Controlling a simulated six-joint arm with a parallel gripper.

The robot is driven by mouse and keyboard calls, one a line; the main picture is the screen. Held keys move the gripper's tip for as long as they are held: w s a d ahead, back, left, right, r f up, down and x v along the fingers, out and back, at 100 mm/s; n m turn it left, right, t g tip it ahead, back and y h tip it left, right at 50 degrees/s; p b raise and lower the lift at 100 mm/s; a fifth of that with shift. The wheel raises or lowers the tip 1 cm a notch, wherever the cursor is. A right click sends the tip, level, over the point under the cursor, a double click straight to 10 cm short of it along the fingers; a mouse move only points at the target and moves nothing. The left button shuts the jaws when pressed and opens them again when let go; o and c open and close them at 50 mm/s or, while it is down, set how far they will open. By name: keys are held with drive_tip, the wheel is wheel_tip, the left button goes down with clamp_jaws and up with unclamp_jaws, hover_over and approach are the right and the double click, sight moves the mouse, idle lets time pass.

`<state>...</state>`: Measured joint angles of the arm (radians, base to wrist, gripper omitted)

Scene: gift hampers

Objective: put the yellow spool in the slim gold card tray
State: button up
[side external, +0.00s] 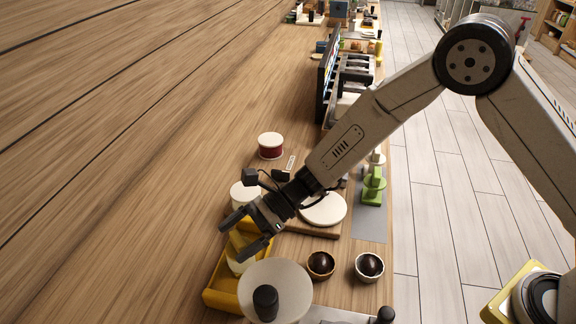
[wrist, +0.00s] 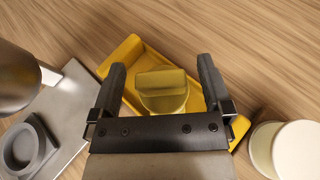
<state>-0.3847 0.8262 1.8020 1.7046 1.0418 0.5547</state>
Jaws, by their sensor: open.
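The slim gold card tray (side external: 215,292) is a long, shallow yellow tray at the lower middle of the side view, and it lies diagonally in the wrist view (wrist: 128,52). The yellow spool (wrist: 163,90) shows a blocky top above a round base. It appears to sit inside the tray; the side view shows it partly behind my fingers (side external: 238,239). My gripper (wrist: 163,72) is open over the tray, with one finger on each side of the spool and visible gaps between. In the side view, my gripper (side external: 231,243) points down to the left. The spool's underside is hidden.
A large pale round-topped item (side external: 285,283) stands close to the tray's near side. Two bowls with dark balls (side external: 320,264) are to the right. A white container (side external: 245,194) stands just beyond my gripper, with a red-banded one (side external: 270,147) farther back. The left tabletop is clear.

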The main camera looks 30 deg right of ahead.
drive_tip(key=v, duration=0.9)
drive_tip(key=shift+d, duration=0.4)
drive_tip(key=shift+s+r, duration=0.1)
drive_tip(key=s+d+n+t+h, duration=0.1)
drive_tip(key=s+d+n+h, duration=0.5)
drive_tip(key=d+n, duration=0.3)
drive_tip(key=s+d+n+t+h, duration=0.1)
drive_tip(key=s+d+n+h, duration=0.6)
drive_tip(key=d, duration=0.8)
drive_tip(key=shift+f+n+t, duration=0.2)
drive_tip(key=shift+n+t, duration=0.1)
drive_tip(key=shift+n, duration=0.7)
